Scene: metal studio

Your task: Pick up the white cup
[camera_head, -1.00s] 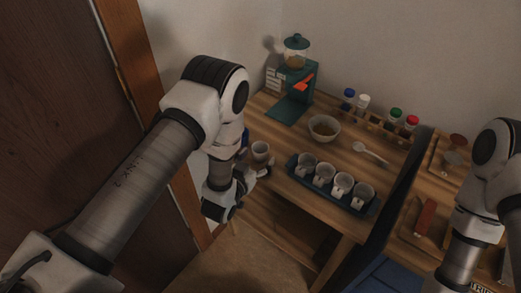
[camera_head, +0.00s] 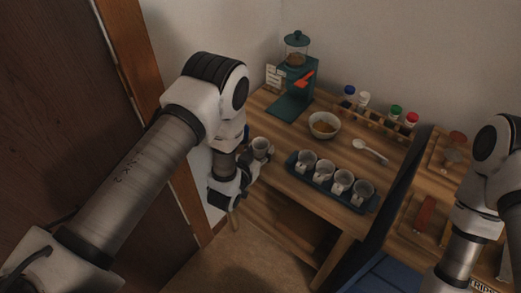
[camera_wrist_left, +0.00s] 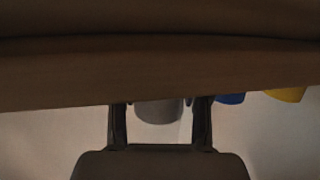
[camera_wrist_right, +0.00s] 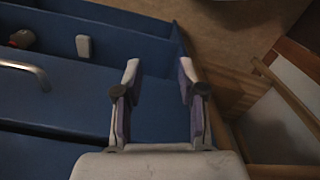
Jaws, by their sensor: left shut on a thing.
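The white cup (camera_head: 260,144) is upright near the left edge of the wooden table, apart from the tray. My left gripper (camera_head: 262,155) is at the cup and shut on it. In the left wrist view, the cup (camera_wrist_left: 160,110) shows as a grey shape between the two dark fingers (camera_wrist_left: 160,125). I cannot tell whether the cup is clear of the table. My right gripper (camera_wrist_right: 160,85) is open and empty in the right wrist view, above a blue surface. It lies outside the head view.
Several similar cups stand in a dark blue tray (camera_head: 318,188) to the right. A bowl (camera_head: 324,125), a white spoon (camera_head: 370,151), a rack of coloured-lid jars (camera_head: 382,126) and a green grinder (camera_head: 294,82) are behind. The table front has some clear wood.

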